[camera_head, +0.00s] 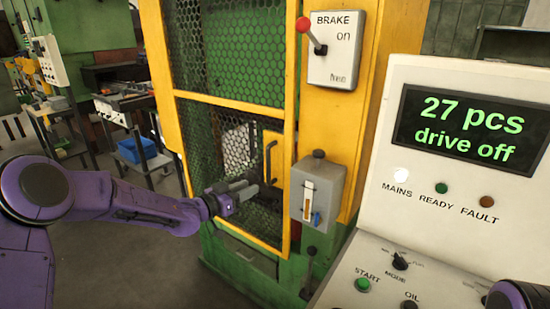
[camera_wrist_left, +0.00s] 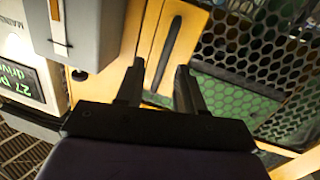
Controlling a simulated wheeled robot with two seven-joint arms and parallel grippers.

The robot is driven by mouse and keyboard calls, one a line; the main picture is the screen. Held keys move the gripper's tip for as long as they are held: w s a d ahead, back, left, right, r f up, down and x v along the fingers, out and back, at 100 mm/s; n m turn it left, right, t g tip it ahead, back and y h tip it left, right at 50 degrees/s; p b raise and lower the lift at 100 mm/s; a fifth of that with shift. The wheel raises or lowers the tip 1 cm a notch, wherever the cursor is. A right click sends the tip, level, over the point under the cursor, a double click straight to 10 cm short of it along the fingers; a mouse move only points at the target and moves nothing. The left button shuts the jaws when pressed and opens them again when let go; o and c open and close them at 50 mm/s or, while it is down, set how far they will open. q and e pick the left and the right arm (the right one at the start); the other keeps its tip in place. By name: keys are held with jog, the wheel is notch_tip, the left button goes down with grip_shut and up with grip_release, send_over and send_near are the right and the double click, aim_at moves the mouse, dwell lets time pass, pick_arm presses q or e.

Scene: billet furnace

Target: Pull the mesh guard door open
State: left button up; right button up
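The mesh guard door (camera_head: 232,100) has a yellow frame with dark mesh and stands shut in the machine's front, as far as I can tell. Its dark bar handle (camera_head: 269,161) sits upright on a yellow plate at the door's right side. My left gripper (camera_head: 256,187) is at the lower end of the handle in the head view. In the left wrist view the open fingers (camera_wrist_left: 158,72) point at the handle (camera_wrist_left: 168,48), which shows in line with the gap between them. I cannot tell whether they touch it. My right gripper is out of view.
A grey box with a lever (camera_head: 318,190) is right of the handle. Above is the brake panel (camera_head: 337,48) with a red-knobbed lever. The control console (camera_head: 455,180) reads "27 pcs drive off". A bench with a blue crate (camera_head: 137,150) stands behind left. Floor left of the door is clear.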

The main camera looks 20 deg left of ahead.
pick_arm(q)
notch_tip(320, 180, up, 4)
jog(key=w+a+m, duration=0.1)
jog(key=w, duration=0.1)
jog(key=p, duration=0.3)
send_over(269, 181)
jog(key=shift+w+a+r+h, duration=0.1)
jog(key=shift+w+a+h, duration=0.1)
jog(key=shift+w+h, duration=0.15)
grip_shut()
